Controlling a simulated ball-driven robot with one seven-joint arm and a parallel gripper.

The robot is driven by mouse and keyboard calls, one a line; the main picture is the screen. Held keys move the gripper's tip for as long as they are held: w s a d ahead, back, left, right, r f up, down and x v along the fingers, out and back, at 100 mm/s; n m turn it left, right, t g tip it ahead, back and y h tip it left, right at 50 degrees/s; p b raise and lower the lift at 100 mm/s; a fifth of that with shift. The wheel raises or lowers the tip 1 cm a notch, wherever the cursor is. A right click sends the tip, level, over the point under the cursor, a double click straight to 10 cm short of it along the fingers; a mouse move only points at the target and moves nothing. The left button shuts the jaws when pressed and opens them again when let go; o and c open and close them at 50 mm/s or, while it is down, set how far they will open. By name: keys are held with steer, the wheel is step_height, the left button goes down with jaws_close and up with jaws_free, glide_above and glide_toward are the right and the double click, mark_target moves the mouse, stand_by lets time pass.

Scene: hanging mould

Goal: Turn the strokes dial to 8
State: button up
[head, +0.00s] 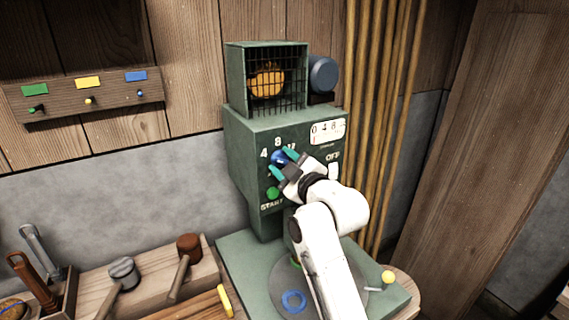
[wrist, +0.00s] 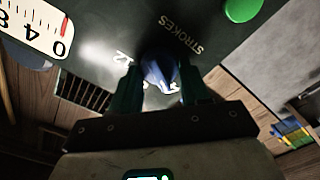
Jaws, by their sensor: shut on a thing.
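The blue strokes dial (head: 278,157) is on the front of the green machine (head: 247,135), with the numbers 4, 8 and a partly covered 12 around it. My gripper (head: 284,161) has its two teal fingers on either side of the dial and is shut on it. In the wrist view the dial (wrist: 160,70) sits between the dark fingers (wrist: 160,84), below the word STROKES. My fingers hide part of the dial and its scale. I cannot tell which number the dial points at.
A green start button (head: 273,193) lies below the dial, and a white OFF switch (head: 333,171) to its right. A white gauge plate (head: 328,131) is above right. A caged orange thing (head: 267,80) sits on top. Mallets (head: 188,246) lie at lower left.

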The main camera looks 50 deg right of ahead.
steer(key=shift+m, duration=0.4)
steer(key=shift+c, duration=0.3)
steer(key=m+p, duration=0.1)
steer(key=m, duration=0.3)
steer(key=shift+m, duration=0.3)
steer(key=m+p, duration=0.1)
steer(key=m, duration=0.5)
steer(key=shift+d+p, duration=0.1)
steer(key=shift+p, duration=0.2)
steer(key=shift+m, duration=0.3)
steer(key=o, duration=1.1)
steer(key=shift+c, duration=0.2)
steer(key=shift+s, duration=0.1)
